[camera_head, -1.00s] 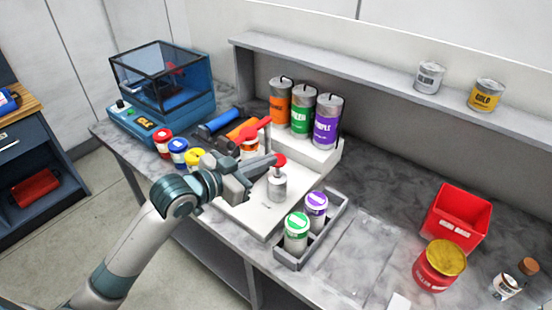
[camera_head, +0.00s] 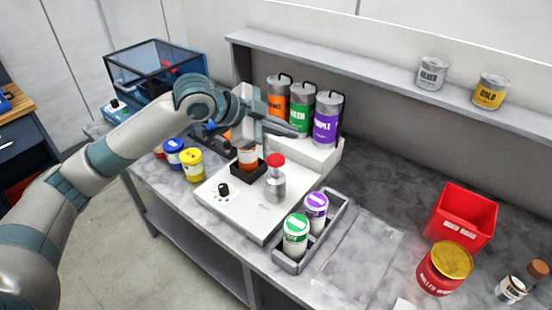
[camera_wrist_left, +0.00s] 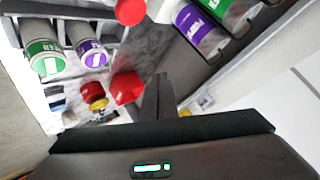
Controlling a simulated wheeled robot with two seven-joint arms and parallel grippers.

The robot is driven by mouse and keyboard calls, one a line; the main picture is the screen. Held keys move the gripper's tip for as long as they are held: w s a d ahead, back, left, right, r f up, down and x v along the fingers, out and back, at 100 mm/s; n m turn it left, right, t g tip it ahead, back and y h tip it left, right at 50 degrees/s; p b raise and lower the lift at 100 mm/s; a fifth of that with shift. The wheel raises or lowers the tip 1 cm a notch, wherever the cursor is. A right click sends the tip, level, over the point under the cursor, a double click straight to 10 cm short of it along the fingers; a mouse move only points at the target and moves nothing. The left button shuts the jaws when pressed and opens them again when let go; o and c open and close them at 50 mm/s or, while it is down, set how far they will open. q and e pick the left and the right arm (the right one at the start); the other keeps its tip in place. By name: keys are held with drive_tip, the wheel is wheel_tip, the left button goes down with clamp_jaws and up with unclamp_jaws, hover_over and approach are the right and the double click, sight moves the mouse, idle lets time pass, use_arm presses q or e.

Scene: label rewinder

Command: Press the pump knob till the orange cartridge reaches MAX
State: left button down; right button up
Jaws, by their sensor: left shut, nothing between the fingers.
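The pump is a silver cylinder (camera_head: 275,186) with a red knob (camera_head: 276,160) on top, standing on a white base unit (camera_head: 255,214). A round red top, likely the knob, shows at the upper edge of the left wrist view (camera_wrist_left: 130,11). The orange cartridge (camera_head: 247,159) stands in a black holder (camera_head: 244,170) left of the pump. Its upper part is hidden by my left gripper, so its level is unclear. My left gripper (camera_head: 296,132) is shut and empty, above and behind the knob, apart from it. My right gripper is out of view.
Orange (camera_head: 279,92), green (camera_head: 301,110) and purple (camera_head: 327,119) canisters stand close behind my left gripper. A grey tray (camera_head: 288,266) with green and purple jars is front right. A black dial (camera_head: 223,190) sits on the base unit. A red bin (camera_head: 462,217) is right.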

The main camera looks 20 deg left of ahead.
use_arm(q)
wheel_tip(320, 180, up, 2)
drive_tip(key=m+g+y, duration=0.1)
hover_over(271, 160)
drive_tip(key=shift+b, duration=0.3)
drive_tip(key=shift+f, duration=0.15)
wheel_tip(271, 160, down, 6)
drive_tip(key=b, duration=0.7)
drive_tip(key=shift+f+b, duration=0.45)
drive_tip(key=shift+f, duration=0.8)
idle(0.7)
drive_tip(key=shift+f, duration=0.4)
idle(0.3)
